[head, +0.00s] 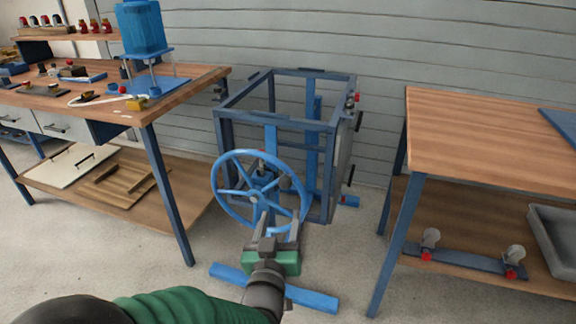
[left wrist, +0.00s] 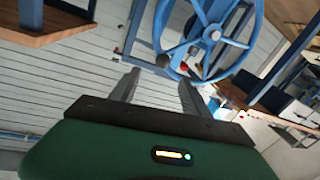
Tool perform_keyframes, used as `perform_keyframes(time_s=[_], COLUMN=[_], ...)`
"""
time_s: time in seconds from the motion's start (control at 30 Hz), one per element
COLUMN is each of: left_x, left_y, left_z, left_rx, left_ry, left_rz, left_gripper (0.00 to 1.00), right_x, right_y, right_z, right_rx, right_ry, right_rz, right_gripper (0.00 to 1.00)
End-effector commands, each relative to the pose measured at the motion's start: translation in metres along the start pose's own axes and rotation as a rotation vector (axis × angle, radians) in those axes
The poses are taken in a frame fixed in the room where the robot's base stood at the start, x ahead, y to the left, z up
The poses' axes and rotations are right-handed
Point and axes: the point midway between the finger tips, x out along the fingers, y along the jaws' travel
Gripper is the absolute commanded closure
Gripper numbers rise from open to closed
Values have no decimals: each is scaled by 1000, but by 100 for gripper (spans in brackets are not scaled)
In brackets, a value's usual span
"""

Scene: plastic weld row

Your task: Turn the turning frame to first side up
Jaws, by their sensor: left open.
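The turning frame shows in the head view as a blue handwheel (head: 256,194) on a blue stand with long feet (head: 312,299) on the floor. A dark blue cage-like frame (head: 275,122) stands behind it. The wheel also shows in the left wrist view (left wrist: 212,34), with a dark round knob (left wrist: 163,60) near its rim. My left gripper (head: 279,222) is open in front of the wheel's lower right part. In the left wrist view its fingers (left wrist: 157,82) are apart, with the knob beyond the gap. I cannot tell whether they touch anything. My right gripper is not in view.
A wooden workbench (head: 185,98) with tools and a blue container (head: 142,28) stands at the left. Another wooden bench (head: 480,140) stands at the right, with a caster bar (head: 465,263) and grey tray (head: 555,240) on its shelf. Floor is clear between the turning frame and right bench.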

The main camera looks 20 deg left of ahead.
Motion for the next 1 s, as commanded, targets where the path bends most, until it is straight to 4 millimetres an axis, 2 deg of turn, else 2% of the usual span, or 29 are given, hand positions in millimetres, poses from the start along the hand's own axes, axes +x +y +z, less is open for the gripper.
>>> perform_keyframes(time_s=[0.03, 0.17, 0.2, 0.23, 0.4, 0.6, 0.73, 0.97, 1.0], left_x=[10, 30, 42, 50, 94, 130, 139, 139, 139], left_y=[1, -1, -3, -3, -2, -2, -1, -1, -1], left_z=[-9, -7, 4, 5, 5, 3, 0, 0, 0], left_rx=[4, 1, -3, -3, -1, 0, 1, 1, 1], left_ry=[-4, -5, 4, 5, 5, 3, 2, 2, 2], left_rz=[-5, -5, -3, -4, -2, -2, -1, -1, -1], left_gripper=[45, 45, 45, 45, 45, 45, 45, 45, 50], right_x=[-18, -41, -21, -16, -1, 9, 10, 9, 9], right_y=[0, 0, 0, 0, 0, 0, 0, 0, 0], right_z=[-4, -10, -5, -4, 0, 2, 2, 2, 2], right_rx=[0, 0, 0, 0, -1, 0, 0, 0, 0], right_ry=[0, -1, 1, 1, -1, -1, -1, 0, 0], right_rz=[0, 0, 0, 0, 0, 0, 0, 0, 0], right_gripper=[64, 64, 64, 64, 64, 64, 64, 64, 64])
